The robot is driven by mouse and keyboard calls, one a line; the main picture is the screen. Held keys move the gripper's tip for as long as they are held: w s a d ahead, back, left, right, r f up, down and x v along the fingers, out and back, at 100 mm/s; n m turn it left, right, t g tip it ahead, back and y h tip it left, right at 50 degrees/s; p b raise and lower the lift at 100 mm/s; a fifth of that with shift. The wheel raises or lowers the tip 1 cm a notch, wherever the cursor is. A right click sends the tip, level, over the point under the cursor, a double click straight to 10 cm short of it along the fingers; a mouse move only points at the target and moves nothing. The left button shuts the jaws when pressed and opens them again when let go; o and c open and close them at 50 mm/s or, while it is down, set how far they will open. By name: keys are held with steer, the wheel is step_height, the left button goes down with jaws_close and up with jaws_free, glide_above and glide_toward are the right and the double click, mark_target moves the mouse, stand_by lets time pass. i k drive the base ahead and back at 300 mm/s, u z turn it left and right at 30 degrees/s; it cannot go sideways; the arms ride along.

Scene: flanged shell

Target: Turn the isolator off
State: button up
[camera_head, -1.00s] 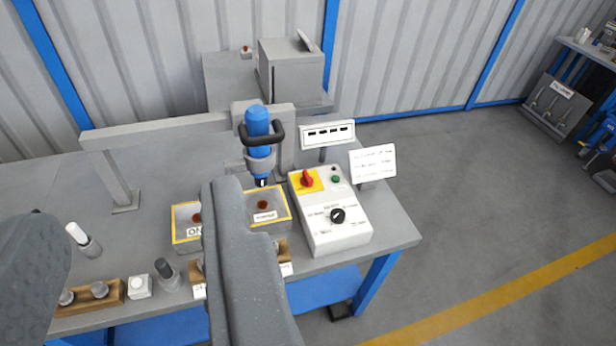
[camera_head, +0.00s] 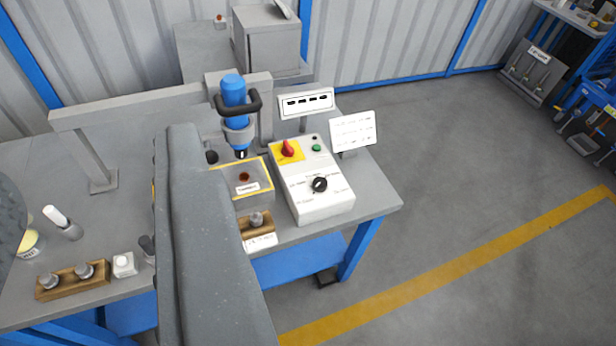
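The isolator is a red rotary handle (camera_head: 287,148) on a yellow plate, at the upper left of the top face of a white control box (camera_head: 325,206). The handle points roughly up in the picture; its marking is too small to read. A green button (camera_head: 316,148) and a black selector knob (camera_head: 319,185) are on the same face. My gripper (camera_head: 95,170) is open and empty, with one grey finger at the left edge and the other large in front of the bench. The isolator shows to the right of both fingers, apart from them.
A blue tool (camera_head: 234,98) hangs over a yellow-edged box (camera_head: 256,184) left of the control box. A white sign (camera_head: 354,133) and a labelled panel (camera_head: 306,102) stand behind it. Wooden holders (camera_head: 75,280) and small parts lie along the bench front.

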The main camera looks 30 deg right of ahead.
mark_target(287, 151)
steer(key=u, duration=1.6)
steer(key=k, duration=1.15)
steer(key=z, duration=1.6)
steer(key=i, duration=1.55)
